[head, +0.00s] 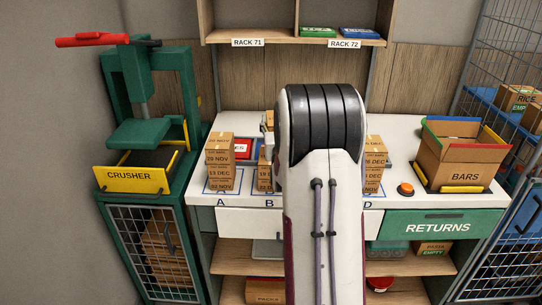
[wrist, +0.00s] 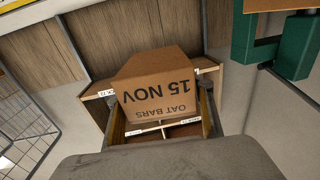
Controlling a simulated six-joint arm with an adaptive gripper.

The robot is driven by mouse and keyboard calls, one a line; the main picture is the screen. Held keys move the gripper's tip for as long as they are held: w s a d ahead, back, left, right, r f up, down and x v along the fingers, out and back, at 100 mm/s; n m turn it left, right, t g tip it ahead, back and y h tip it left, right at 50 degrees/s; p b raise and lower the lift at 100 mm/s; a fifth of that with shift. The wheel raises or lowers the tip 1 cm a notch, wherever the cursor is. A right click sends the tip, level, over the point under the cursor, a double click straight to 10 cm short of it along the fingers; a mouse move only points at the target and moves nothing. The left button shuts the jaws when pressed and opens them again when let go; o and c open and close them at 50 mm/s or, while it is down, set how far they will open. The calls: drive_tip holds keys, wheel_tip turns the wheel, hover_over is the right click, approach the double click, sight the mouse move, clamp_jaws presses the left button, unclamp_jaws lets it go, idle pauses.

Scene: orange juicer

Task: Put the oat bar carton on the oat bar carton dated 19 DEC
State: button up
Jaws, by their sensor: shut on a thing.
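My gripper (wrist: 160,112) is shut on a brown oat bar carton (wrist: 155,92), one finger on each side. Its face reads OAT BARS 15 NOV, upside down in the wrist view. In the head view my arm hides most of the gripper and the carton. A stack of cartons (head: 219,162) stands at A, with labels that seem to read NOV, 13 DEC and 02 NOV. A second stack (head: 264,175) at B is partly behind my arm. Another stack (head: 375,165) at D shows a DEC label. I cannot make out a 19 DEC label on any carton.
The green crusher (head: 140,135) with a yellow tray stands at the left. A rack (head: 290,38) hangs above. My arm hides the bench's middle.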

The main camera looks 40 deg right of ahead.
sight(271, 118)
drive_tip(key=shift+m+g+h, duration=0.4)
drive_tip(key=shift+h, duration=0.1)
drive_tip(key=r, duration=0.1)
drive_tip(key=w+a+r, duration=0.1)
drive_tip(key=a+r, duration=0.1)
drive_tip(key=shift+w+a+r, duration=0.15)
drive_tip(key=shift+w+a, duration=0.1)
drive_tip(key=shift+w, duration=0.15)
drive_tip(key=shift+s+d+f, duration=0.15)
drive_tip(key=shift+d+f, duration=0.05)
drive_tip(key=shift+f, duration=0.2)
drive_tip(key=shift+f, duration=3.15)
drive_tip(key=shift+f, duration=1.85)
drive_tip(key=shift+f, duration=0.1)
